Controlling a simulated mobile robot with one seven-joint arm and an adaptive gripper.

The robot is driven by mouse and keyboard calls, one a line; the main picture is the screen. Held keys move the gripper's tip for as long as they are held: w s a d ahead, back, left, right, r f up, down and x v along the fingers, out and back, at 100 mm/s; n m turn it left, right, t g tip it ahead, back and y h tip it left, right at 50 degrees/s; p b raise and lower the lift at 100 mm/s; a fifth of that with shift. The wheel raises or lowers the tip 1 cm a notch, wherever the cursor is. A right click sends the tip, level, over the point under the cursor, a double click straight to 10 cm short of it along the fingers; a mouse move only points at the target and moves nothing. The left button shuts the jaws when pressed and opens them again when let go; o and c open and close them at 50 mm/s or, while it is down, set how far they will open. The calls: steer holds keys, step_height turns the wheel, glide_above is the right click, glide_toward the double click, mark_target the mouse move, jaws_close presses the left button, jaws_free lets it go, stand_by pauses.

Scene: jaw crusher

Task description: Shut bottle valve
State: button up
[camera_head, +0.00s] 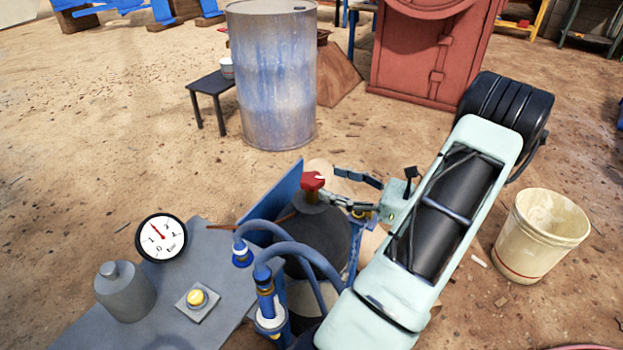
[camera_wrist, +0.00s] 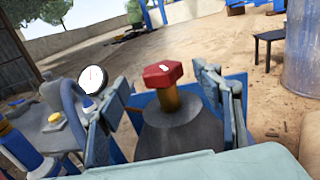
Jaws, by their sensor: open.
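The bottle valve has a red knob (camera_head: 313,181) on top of a dark grey bottle (camera_head: 322,235). In the wrist view the red knob (camera_wrist: 163,74) sits on a brass-coloured stem above the grey bottle (camera_wrist: 180,132). My gripper (camera_head: 352,190) is open, its fingers spread, and reaches in from the right close to the knob. In the wrist view my gripper (camera_wrist: 165,95) shows one finger on each side of the knob and stem, with gaps on both sides. I cannot tell how far the fingertips are from the knob in depth.
A grey bench with a round gauge (camera_head: 161,238), a yellow button (camera_head: 197,298) and a grey canister (camera_head: 124,290) stands at the left. Blue hoses (camera_head: 300,252) curve in front of the bottle. A blue panel (camera_head: 276,206) is behind it. A barrel (camera_head: 274,80) and bucket (camera_head: 541,236) stand apart.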

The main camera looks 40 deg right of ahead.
mark_target(311, 177)
steer(key=b+x, duration=0.1)
steer(key=x, duration=0.5)
steer(key=shift+w+a, duration=0.1)
steer(key=shift+w, duration=0.2)
steer(key=c, duration=1.2)
steer(key=shift+a+r+m+t+h+p, duration=0.15)
steer(key=shift+m+t+h+p, duration=0.25)
steer(key=shift+m+h+p, duration=0.85)
steer(key=shift+m+h, duration=1.15)
steer(key=shift+h, duration=1.3)
steer(key=o, duration=1.2)
steer(key=shift+s, duration=0.1)
